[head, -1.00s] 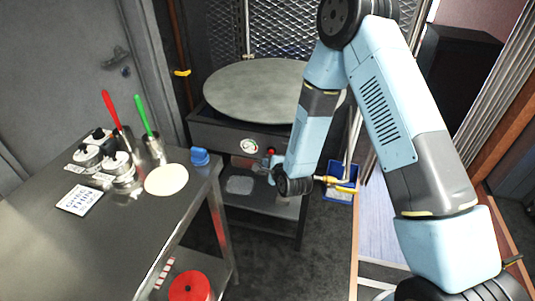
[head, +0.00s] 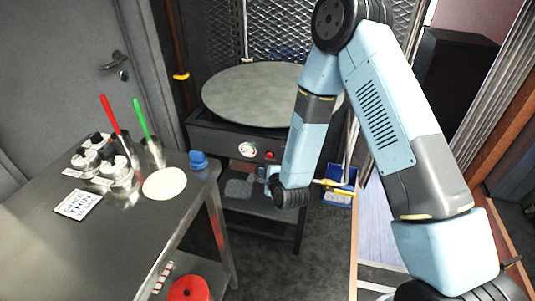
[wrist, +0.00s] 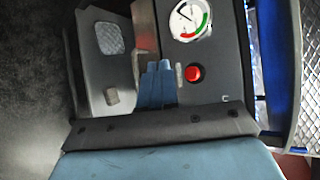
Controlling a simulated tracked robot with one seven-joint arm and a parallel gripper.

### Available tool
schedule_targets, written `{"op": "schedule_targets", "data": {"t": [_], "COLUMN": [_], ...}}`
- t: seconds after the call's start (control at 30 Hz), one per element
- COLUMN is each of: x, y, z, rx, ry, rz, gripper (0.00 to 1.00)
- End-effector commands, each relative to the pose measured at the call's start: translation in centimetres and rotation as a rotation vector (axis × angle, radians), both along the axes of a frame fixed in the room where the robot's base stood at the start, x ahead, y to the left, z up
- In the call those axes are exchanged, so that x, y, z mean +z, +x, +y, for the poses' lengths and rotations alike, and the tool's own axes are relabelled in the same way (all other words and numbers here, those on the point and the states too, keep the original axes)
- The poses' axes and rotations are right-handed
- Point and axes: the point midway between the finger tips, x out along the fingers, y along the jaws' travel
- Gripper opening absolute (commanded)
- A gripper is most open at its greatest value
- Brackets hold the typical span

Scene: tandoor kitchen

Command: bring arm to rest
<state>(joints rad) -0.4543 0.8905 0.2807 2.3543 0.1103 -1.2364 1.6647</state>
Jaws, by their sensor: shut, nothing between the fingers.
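My light-blue arm (head: 387,110) reaches up from the lower right, bends at the top and hangs down in front of the round griddle. My gripper (head: 266,173) is at its lower end, small and partly hidden, beside the front of the griddle stand. In the wrist view my gripper (wrist: 157,82) shows as blue fingers, shut and empty. They point at the stand's dark front, left of a red button (wrist: 194,73) and below a gauge (wrist: 189,20). I cannot tell whether the fingers touch anything.
The griddle (head: 255,92) rests on a dark stand. A steel table (head: 120,240) at left holds a flatbread (head: 164,184), jars, red- and green-handled utensils, a sign and a blue object (head: 198,160). A blue bin (head: 338,195) stands right of the arm. Floor shows between table and bin.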

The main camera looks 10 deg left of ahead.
Motion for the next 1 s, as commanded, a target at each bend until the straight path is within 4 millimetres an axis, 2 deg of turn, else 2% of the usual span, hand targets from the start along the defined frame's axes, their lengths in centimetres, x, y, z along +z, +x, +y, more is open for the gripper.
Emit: {"op": "schedule_targets", "data": {"t": [0.23, 0.37, 0.7, 1.0], "x": [0.4, 2.3, 10.3, 17.5], "y": [0.3, 1.4, 4.6, 5.3], "z": [-0.2, -0.9, -5.6, -11.0], "rx": [0.004, 0.021, 0.111, 0.193], "ry": [-0.01, -0.064, -0.33, -0.564], "rz": [-0.005, -0.025, -0.089, -0.125], "gripper": [0.0, 0.0, 0.0, 0.0]}}
